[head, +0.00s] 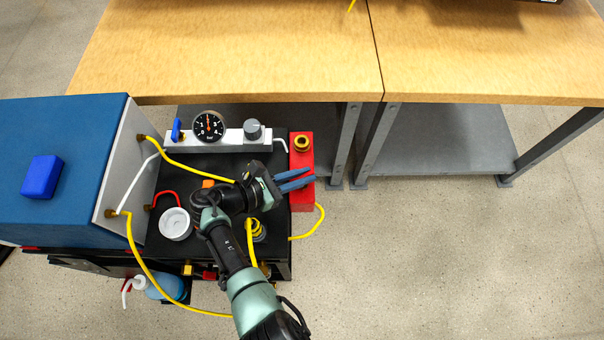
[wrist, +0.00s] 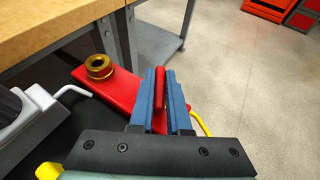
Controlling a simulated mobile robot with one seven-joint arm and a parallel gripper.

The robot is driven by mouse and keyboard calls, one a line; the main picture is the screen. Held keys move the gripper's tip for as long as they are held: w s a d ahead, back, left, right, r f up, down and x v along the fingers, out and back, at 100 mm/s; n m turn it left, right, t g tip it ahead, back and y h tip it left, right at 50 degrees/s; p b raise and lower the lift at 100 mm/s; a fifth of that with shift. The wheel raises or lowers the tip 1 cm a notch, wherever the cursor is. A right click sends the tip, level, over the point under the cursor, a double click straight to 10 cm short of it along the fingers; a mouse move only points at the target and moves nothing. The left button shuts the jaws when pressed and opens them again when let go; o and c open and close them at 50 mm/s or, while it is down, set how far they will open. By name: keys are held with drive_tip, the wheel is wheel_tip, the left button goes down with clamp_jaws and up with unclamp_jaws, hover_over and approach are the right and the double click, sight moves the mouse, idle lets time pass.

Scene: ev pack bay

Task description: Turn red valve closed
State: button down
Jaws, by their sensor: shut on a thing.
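The red valve handle (wrist: 160,84) stands upright between the two blue fingers of my gripper (wrist: 164,100) in the wrist view. My gripper is shut on it, with a finger against each side. In the head view my gripper (head: 294,181) reaches over the red block (head: 302,150) at the right end of the black cart, and the handle is hidden behind the fingers. The red block also shows in the wrist view (wrist: 108,87), with a brass fitting (wrist: 98,66) on its far end.
A gauge (head: 208,126), a blue valve handle (head: 177,130) and a grey knob (head: 253,130) sit on a white manifold behind the arm. Yellow hoses (head: 308,227) loop around the cart. A wooden table (head: 230,50) stands behind. The floor at right is clear.

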drive_tip(key=c, duration=0.9)
unclamp_jaws()
drive_tip(key=v, duration=1.3)
drive_tip(key=shift+p, duration=0.35)
